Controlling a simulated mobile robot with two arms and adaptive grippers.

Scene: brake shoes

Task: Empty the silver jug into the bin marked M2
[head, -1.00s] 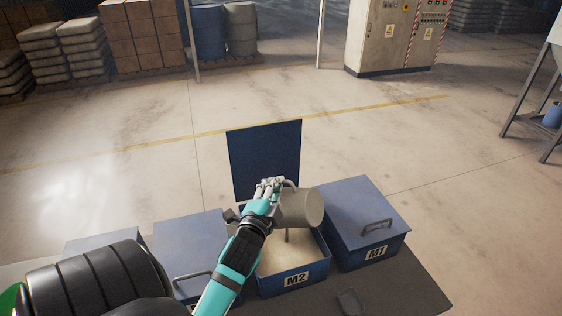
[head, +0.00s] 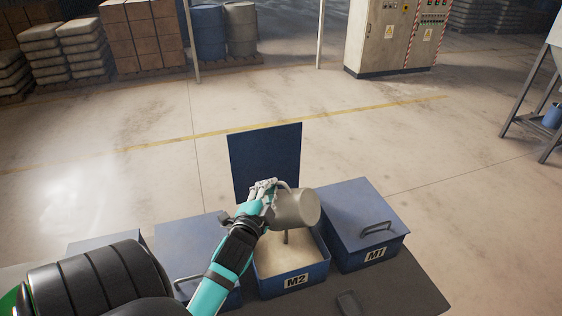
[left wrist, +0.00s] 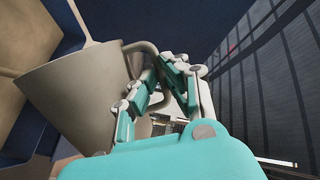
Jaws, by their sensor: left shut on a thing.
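The silver jug (head: 297,209) is tilted on its side above the open bin marked M2 (head: 296,281). My left gripper (head: 264,191) is shut on the jug's handle, above the bin's left part. The bin holds pale, powder-like material, and its blue lid (head: 264,155) stands upright at the back. A thin brownish streak hangs below the jug over the material; it looks like a falling stream. In the left wrist view the jug (left wrist: 75,95) fills the left side, beside the gripper's fingers (left wrist: 165,85); its inside is hidden. My right gripper is not in view.
A closed blue bin marked M1 (head: 362,222) stands to the right, and another closed bin (head: 190,240) to the left. A small dark object (head: 348,303) lies on the dark table (head: 405,290) in front.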

